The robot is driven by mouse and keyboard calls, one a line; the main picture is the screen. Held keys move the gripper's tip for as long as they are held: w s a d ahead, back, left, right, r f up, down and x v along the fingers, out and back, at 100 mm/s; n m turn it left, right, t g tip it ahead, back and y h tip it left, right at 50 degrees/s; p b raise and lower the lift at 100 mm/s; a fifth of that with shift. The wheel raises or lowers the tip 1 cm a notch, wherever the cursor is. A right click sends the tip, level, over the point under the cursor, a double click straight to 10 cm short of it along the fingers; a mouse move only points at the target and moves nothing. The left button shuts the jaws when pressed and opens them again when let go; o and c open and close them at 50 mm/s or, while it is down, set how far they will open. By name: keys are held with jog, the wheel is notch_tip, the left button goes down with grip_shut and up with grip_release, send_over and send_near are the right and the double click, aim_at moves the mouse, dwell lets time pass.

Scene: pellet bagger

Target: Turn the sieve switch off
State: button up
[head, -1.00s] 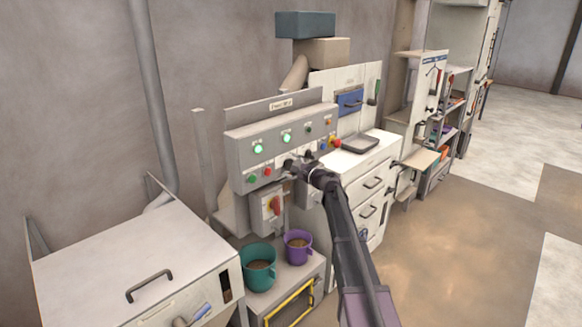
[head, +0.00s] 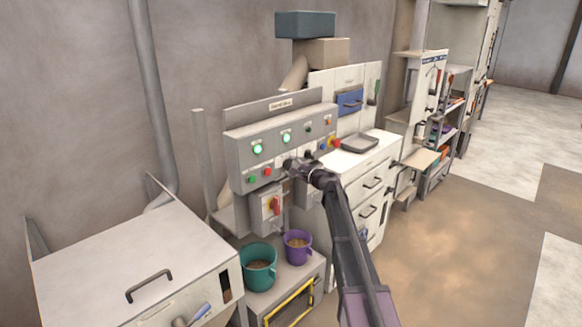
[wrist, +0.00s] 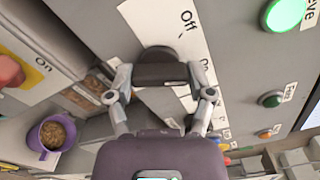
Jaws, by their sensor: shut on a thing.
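The sieve switch is a dark rotary knob (wrist: 157,53) on the grey control panel, on a white plate with "Off" and "On" lettering. In the wrist view the knob sits between my gripper's (wrist: 161,76) two fingers, which are shut on it. The knob's exact pointing is partly hidden by the fingers. A lit green lamp (wrist: 284,14) by a label ending in "eve" shows at the top right of the wrist view. In the head view my gripper (head: 294,168) is at the panel (head: 240,155) front and covers the knob.
Small buttons and lamps (wrist: 271,99) sit close beside the knob. A red-handled switch box (head: 268,206) is below the panel. A teal bucket (head: 259,268) and a purple bucket (head: 298,246) stand on a stand underneath. The floor at right is clear.

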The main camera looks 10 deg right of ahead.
jog(key=n, duration=0.5)
jog(key=shift+n, duration=0.3)
jog(key=n, duration=0.5)
jog(key=shift+w, duration=0.1)
jog(key=shift+n, duration=0.3)
jog(key=o, duration=1.1)
jog(key=shift+s, duration=0.2)
jog(key=v, duration=1.1)
jog(key=shift+s+d, duration=0.25)
jog(key=shift+s, duration=0.05)
